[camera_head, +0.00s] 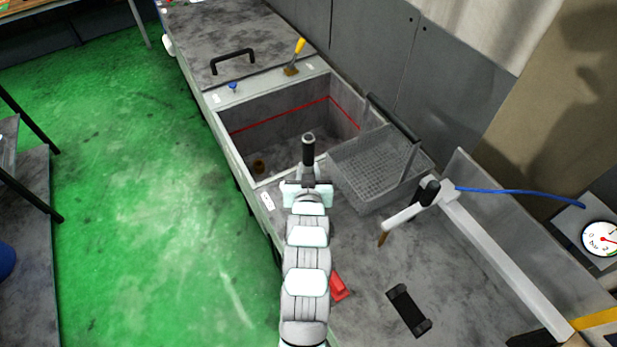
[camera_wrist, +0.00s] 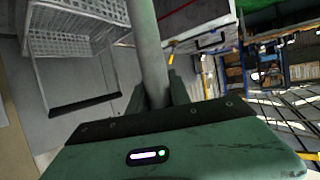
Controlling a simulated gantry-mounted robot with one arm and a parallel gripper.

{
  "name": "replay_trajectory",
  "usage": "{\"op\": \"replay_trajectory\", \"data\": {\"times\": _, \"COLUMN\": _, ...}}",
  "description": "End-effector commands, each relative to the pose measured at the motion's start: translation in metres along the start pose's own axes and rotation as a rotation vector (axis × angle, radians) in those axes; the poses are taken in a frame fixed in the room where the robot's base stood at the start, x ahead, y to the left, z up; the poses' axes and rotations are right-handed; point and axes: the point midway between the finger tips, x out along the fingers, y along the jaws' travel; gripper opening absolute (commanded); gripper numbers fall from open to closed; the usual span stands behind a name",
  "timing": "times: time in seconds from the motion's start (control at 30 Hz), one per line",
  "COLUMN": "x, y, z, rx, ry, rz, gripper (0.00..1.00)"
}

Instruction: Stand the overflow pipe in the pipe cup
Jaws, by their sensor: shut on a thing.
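In the wrist view the grey pipe (camera_wrist: 148,48) rises between the fingers of my gripper (camera_wrist: 155,97). The pipe cup appears to be the small brown ring (camera_head: 259,167) on the tank floor, left of and apart from the pipe. The pipe's lower end is hidden by my gripper, and the cup does not show in the wrist view.
The grey tank (camera_head: 222,125) has raised walls and a red line inside. A wire basket (camera_head: 375,165) hangs at its right, also in the wrist view (camera_wrist: 72,50). A yellow-handled brush (camera_head: 297,55) and blue knob (camera_head: 233,86) stand on the far rim. A white nozzle arm (camera_head: 405,215) is at right.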

Motion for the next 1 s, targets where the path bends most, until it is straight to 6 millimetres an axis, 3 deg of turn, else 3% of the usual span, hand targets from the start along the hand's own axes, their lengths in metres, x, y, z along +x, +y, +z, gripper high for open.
{"op": "replay_trajectory", "data": {"times": 0.4, "x": 0.015, "y": 0.000, "z": 0.040, "rx": 0.000, "ry": -0.003, "rz": 0.000, "gripper": 0.00}}
{"op": "replay_trajectory", "data": {"times": 0.73, "x": 0.017, "y": 0.000, "z": 0.043, "rx": 0.000, "ry": 0.000, "rz": 0.000, "gripper": 0.00}}
{"op": "replay_trajectory", "data": {"times": 0.77, "x": 0.017, "y": 0.000, "z": 0.042, "rx": 0.000, "ry": -0.001, "rz": 0.000, "gripper": 0.26}}
{"op": "replay_trajectory", "data": {"times": 1.0, "x": 0.017, "y": 0.000, "z": 0.042, "rx": 0.000, "ry": -0.001, "rz": 0.000, "gripper": 0.46}}
